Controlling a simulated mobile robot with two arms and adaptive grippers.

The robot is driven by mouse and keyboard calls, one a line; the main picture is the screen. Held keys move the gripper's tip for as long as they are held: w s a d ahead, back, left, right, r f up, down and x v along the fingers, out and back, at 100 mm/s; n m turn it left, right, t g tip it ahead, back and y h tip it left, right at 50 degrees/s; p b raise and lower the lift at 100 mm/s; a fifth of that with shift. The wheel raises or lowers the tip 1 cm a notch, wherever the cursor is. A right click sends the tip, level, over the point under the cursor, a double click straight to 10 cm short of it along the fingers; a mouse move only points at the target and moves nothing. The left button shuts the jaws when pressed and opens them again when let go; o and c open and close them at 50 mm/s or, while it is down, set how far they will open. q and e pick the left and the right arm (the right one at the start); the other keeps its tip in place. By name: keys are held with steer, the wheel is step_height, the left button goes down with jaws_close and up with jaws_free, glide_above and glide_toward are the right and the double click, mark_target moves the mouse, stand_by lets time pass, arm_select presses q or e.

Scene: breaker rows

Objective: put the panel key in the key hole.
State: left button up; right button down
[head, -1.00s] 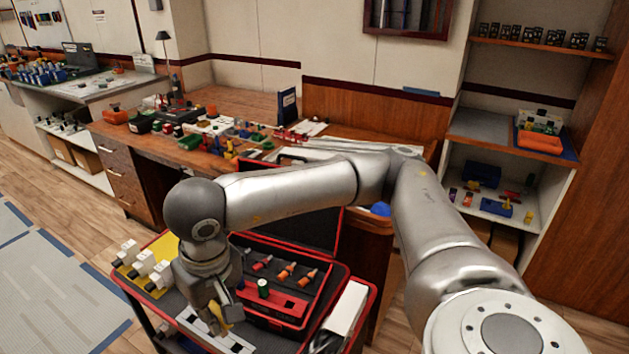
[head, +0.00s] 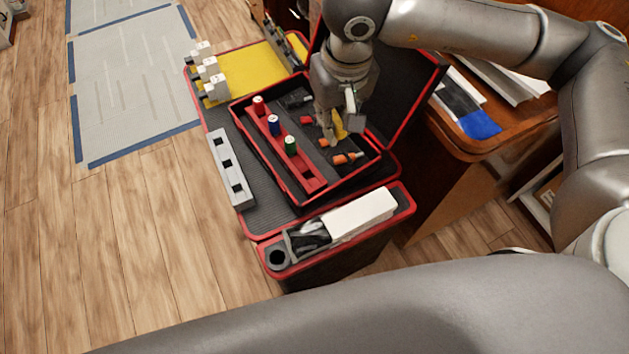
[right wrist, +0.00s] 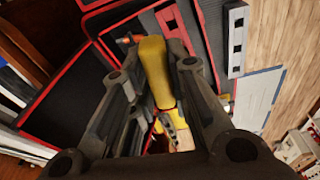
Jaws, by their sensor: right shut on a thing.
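My right gripper (head: 333,138) is over the far right part of a red-rimmed black tray in an open case. It is shut on a yellow-handled thing (head: 340,127), which seems to be the panel key. In the right wrist view, the yellow handle (right wrist: 154,68) lies between the dark fingers of the right gripper (right wrist: 152,90). The far end of the key is partly hidden. A grey strip with square holes (head: 228,170) lies left of the tray. I cannot tell which opening is the key hole. My left gripper is not in view.
A red rail (head: 295,165) holds red, blue and green cylinders in the tray (head: 262,160). Orange-tipped pieces (head: 346,158) lie beside the gripper. White blocks (head: 210,72) stand by a yellow mat (head: 248,66). A white box (head: 360,214) lies in front.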

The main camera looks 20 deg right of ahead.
steer(key=a+f+n+b, duration=0.3)
steer(key=a+f+b, duration=0.7)
steer(key=a+f, duration=0.35)
steer(key=shift+y, duration=0.3)
steer(key=w+d+f, duration=0.2)
steer(key=d+f, duration=0.1)
steer(key=f, duration=0.1)
steer(key=w+d+f, duration=0.3)
steer(key=d+f, duration=0.1)
steer(key=w+d+f, duration=0.2)
steer(key=d+f, duration=0.1)
steer(key=f, duration=0.1)
steer(key=shift+w+d+f+b, duration=0.15)
steer(key=shift+w+b, duration=0.1)
steer(key=shift+b, duration=0.05)
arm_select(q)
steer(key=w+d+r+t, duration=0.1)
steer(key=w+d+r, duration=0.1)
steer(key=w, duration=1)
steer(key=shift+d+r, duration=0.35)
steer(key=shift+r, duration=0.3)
arm_select(e)
steer(key=shift+w+f, duration=0.1)
steer(key=shift+f, duration=0.2)
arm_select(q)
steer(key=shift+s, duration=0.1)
